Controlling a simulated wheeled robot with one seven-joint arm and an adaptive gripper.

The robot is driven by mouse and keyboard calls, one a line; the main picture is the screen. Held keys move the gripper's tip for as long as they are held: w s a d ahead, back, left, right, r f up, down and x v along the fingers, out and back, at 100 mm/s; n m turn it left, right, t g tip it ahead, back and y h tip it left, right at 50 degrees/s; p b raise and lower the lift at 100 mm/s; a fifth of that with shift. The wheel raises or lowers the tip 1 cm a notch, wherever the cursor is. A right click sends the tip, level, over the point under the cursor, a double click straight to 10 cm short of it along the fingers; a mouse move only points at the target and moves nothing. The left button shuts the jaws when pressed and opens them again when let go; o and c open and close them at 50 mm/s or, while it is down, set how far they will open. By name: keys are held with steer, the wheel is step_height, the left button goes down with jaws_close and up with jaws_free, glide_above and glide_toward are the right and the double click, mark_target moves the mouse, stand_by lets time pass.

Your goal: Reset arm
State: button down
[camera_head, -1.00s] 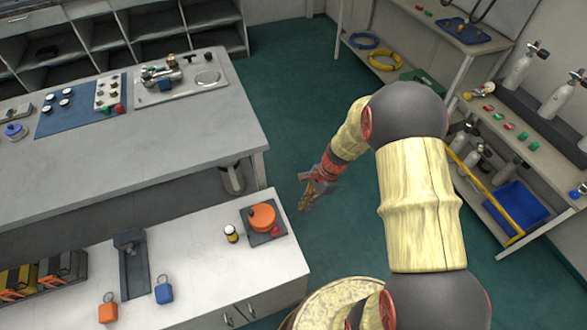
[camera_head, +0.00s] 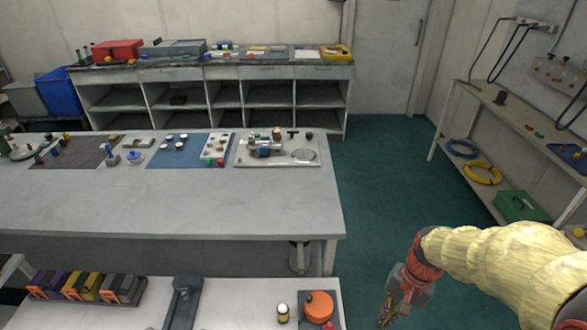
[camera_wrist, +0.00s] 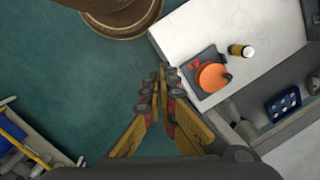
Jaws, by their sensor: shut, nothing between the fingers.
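My gripper (camera_head: 386,312) hangs at the end of my arm over the green floor, to the right of the near white counter. It points downward. In the wrist view, my gripper (camera_wrist: 160,75) has its fingertips close together with nothing between them, beside the edge of the white counter. My arm reaches in from the lower right of the head view.
The near counter (camera_head: 240,290) holds an orange disc (camera_head: 319,306) on a dark plate and a small yellow-and-black jar (camera_head: 283,313). A grey workbench (camera_head: 180,200) stands behind it. Shelves (camera_head: 465,140) stand at right. Green floor (camera_head: 380,170) between is clear.

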steer(key=s+a+r+n+t+h, duration=0.1)
steer(key=s+a+r+n+t, duration=0.1)
steer(key=r, duration=0.8)
steer(key=s+a+r+n+t, duration=0.2)
steer(key=s+r+n+t, duration=0.2)
steer(key=r, duration=0.7)
steer(key=shift+s+h, duration=0.4)
steer(key=shift+s, duration=0.1)
steer(key=shift+r, duration=0.1)
